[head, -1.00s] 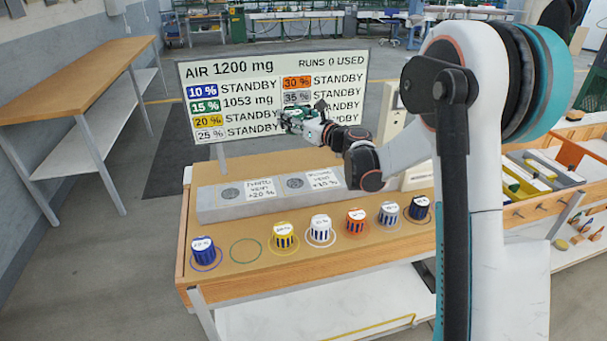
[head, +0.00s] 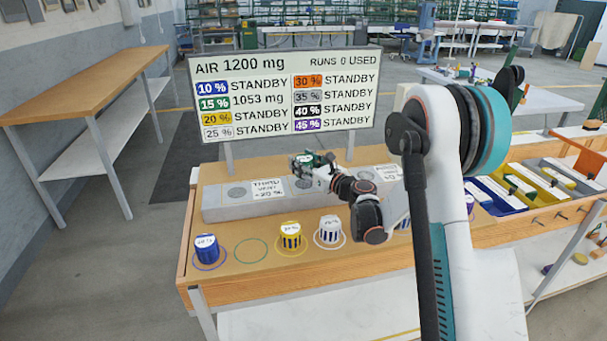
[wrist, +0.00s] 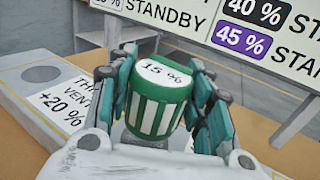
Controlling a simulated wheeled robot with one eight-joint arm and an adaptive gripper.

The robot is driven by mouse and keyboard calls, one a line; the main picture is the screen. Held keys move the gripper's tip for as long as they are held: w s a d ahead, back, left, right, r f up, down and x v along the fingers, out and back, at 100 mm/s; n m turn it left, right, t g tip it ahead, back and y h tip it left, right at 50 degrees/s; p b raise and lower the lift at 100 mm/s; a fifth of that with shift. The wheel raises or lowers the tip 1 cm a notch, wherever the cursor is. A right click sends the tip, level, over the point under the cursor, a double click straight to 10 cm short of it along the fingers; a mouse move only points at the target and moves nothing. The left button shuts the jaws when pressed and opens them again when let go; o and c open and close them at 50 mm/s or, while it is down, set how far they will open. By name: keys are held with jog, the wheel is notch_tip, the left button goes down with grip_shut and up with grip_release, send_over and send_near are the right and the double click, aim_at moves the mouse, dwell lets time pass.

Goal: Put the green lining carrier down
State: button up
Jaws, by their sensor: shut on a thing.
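The green lining carrier (wrist: 158,105) is a green and white striped drum with a white top marked 15 %. My gripper (wrist: 160,75) is shut on it, one finger on each side, and the carrier looks slightly tilted in the wrist view. In the head view my gripper (head: 306,163) is at the grey block (head: 225,207), near its second round disc. The carrier is small and partly hidden there. I cannot tell whether its base touches the block. An empty green ring (head: 251,240) lies on the bench between the blue carrier (head: 206,250) and the yellow carrier (head: 290,236).
The status board (head: 285,97) stands close behind my gripper and reads 15 % at 1053 mg. A white carrier (head: 330,229) stands in its ring at the front. My arm hides the bench to its right. Coloured trays (head: 500,195) lie at the right.

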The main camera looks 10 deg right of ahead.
jog(key=shift+f+b, duration=0.5)
jog(key=shift+f, duration=1.1)
jog(key=shift+f, duration=0.15)
jog(key=o, duration=1.1)
